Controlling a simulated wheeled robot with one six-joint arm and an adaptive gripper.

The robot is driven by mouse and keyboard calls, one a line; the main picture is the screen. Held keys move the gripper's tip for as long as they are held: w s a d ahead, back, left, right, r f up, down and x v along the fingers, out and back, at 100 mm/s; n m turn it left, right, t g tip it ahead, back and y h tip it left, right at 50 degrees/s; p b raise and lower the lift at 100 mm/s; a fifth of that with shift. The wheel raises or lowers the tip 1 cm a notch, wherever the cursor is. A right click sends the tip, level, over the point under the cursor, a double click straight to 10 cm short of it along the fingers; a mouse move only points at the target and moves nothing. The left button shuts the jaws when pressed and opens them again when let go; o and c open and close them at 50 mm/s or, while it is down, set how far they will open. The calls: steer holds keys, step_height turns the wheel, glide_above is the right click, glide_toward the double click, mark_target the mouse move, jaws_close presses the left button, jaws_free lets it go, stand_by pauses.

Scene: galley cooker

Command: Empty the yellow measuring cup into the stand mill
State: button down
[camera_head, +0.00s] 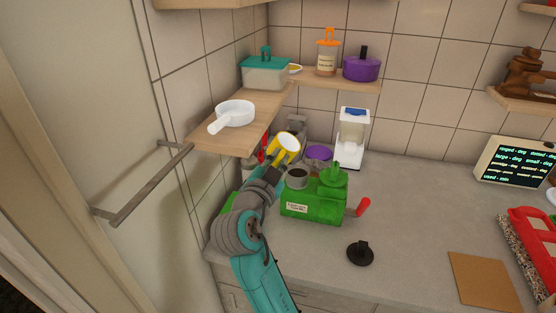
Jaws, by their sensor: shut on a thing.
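The yellow measuring cup (277,151) is in my gripper (272,160), which is shut on it. The cup is tilted, with its pale round mouth towards the camera; I cannot tell what is inside. It is above and left of a green machine (312,207), apparently the stand mill, on the counter. The mill has a white label, a red handle at its right and a green knobbed part on top. A round grey-rimmed opening with a dark inside (297,175) is at its top left. The cup is near this opening, not visibly over it.
A black knobbed lid (360,254) lies on the counter (415,215). A white appliance (352,140) and a purple bowl (318,153) stand behind the mill. The corner shelf (215,138) with a white pan (235,113) overhangs at left. The counter right of the mill is mostly clear.

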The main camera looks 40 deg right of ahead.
steer(key=shift+r+n, duration=0.8)
steer(key=shift+n, duration=0.5)
steer(key=shift+f, duration=0.2)
steer(key=shift+s+d+f+n, duration=0.1)
steer(key=shift+f+n, duration=0.7)
steer(key=shift+n, duration=0.2)
steer(key=shift+f+n, duration=0.35)
steer(key=shift+n, duration=0.35)
